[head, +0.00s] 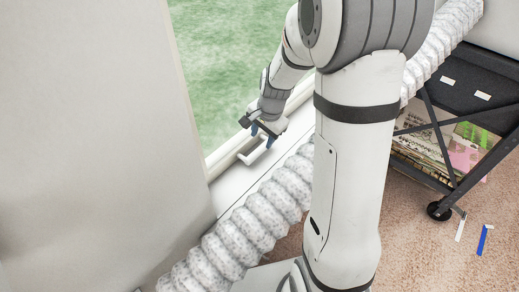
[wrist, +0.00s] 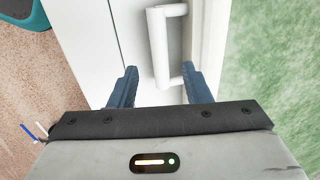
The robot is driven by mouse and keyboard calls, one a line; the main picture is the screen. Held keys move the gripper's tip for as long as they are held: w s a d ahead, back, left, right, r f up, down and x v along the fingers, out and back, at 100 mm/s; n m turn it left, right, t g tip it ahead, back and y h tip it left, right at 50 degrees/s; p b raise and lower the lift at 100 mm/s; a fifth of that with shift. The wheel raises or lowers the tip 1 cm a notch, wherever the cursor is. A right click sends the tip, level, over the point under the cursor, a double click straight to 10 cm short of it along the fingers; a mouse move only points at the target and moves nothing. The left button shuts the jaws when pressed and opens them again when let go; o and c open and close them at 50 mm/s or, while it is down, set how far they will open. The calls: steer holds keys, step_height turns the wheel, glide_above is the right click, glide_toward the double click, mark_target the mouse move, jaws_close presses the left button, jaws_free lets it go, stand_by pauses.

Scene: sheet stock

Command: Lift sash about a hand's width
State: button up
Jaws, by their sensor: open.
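The window sash (head: 222,158) has a white lower rail, with green showing through its pane (head: 225,65). A white bar handle (head: 257,154) sticks out from the rail; it also shows in the wrist view (wrist: 158,48). My gripper (head: 263,137) is at the handle with its blue fingers apart. In the wrist view my gripper (wrist: 161,80) has one fingertip on each side of the handle's near end, with a gap visible on the left. I cannot tell whether the right finger touches the handle. The sash looks down, close to the white sill (head: 232,185).
A pale ribbed tube (head: 245,232) runs diagonally in front of the sill. A black wheeled cart (head: 437,150) holding papers stands at the right. Blue and white strips (head: 484,240) lie on the carpet. A plain pale surface (head: 90,130) fills the left.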

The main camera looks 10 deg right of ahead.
mark_target(259, 150)
steer(key=f, duration=0.2)
steer(key=f+b, duration=0.1)
steer(key=f, duration=0.1)
steer(key=w+f, duration=0.1)
steer(key=f, duration=0.1)
steer(key=shift+a+f+b, duration=0.35)
steer(key=shift+a+b, duration=0.05)
steer(key=shift+c, duration=0.4)
steer(key=shift+w+r, duration=0.1)
jaws_close()
